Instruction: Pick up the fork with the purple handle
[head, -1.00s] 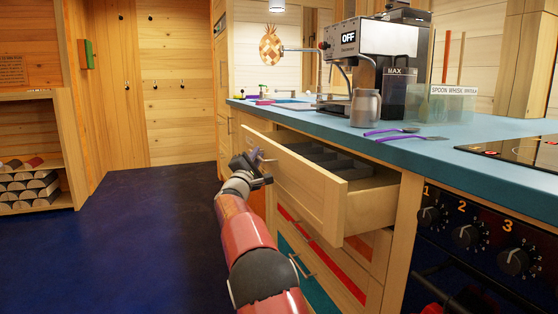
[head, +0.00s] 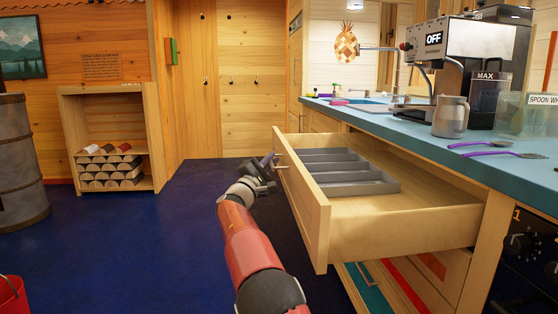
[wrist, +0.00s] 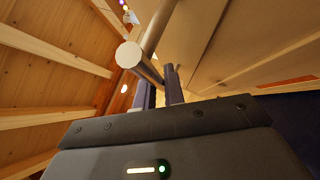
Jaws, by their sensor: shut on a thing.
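Two utensils with purple handles lie on the blue counter near its front edge, a farther one (head: 478,144) and a nearer one (head: 492,154). Their heads are too small to tell which is a fork. My gripper (head: 266,165) is away from them, at the front of an open wooden drawer (head: 305,190). It is shut on the drawer's metal handle, whose bar passes between the fingers in the wrist view (wrist: 150,58). The drawer holds a grey divided tray (head: 375,187); its visible compartments look empty.
A grey metal pitcher (head: 450,117), a coffee machine (head: 455,50) and a clear labelled bin (head: 535,115) stand on the counter (head: 420,142). An oven front (head: 525,245) is at the right. The blue floor (head: 130,235) at the left is mostly clear.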

